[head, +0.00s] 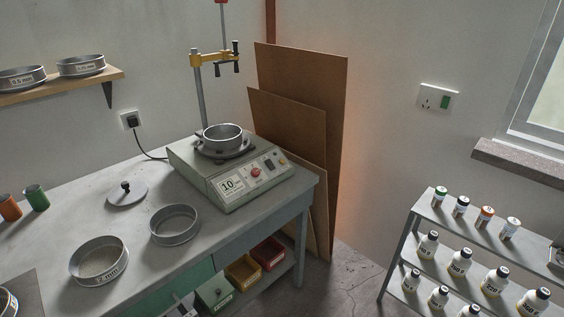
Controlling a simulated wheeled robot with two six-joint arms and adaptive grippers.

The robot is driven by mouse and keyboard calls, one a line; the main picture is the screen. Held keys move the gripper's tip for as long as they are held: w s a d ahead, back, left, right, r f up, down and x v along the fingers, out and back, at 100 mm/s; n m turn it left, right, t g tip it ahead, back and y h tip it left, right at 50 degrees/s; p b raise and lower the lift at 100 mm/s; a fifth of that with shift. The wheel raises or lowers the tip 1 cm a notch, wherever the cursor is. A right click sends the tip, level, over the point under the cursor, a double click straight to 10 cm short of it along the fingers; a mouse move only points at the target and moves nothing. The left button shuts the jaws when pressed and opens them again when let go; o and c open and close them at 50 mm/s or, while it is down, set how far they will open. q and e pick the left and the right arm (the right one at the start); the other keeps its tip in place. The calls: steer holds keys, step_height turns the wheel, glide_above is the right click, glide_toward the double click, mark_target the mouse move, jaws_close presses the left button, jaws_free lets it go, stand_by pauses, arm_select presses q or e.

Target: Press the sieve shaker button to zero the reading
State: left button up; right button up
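The sieve shaker (231,170) is a grey-green box on the right end of the bench. A small metal sieve (223,137) sits on its round top plate. Its sloping front panel holds a display (231,185) reading what looks like 10, a round red button (256,172), and a dark switch (269,163) to the right. The button is uncovered and nothing touches it. Neither of my grippers can be made out. A small grey part at the bottom edge is too cut off to identify.
On the concrete bench (75,210) lie two open sieves (99,261) (174,224) and a knobbed lid (126,193). A clamp stand (201,95) rises behind the shaker. Brown boards (300,115) lean at its right. A bottle rack (397,262) stands at the right.

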steer(key=shift+d, duration=0.15)
jaws_close()
stand_by(0.9)
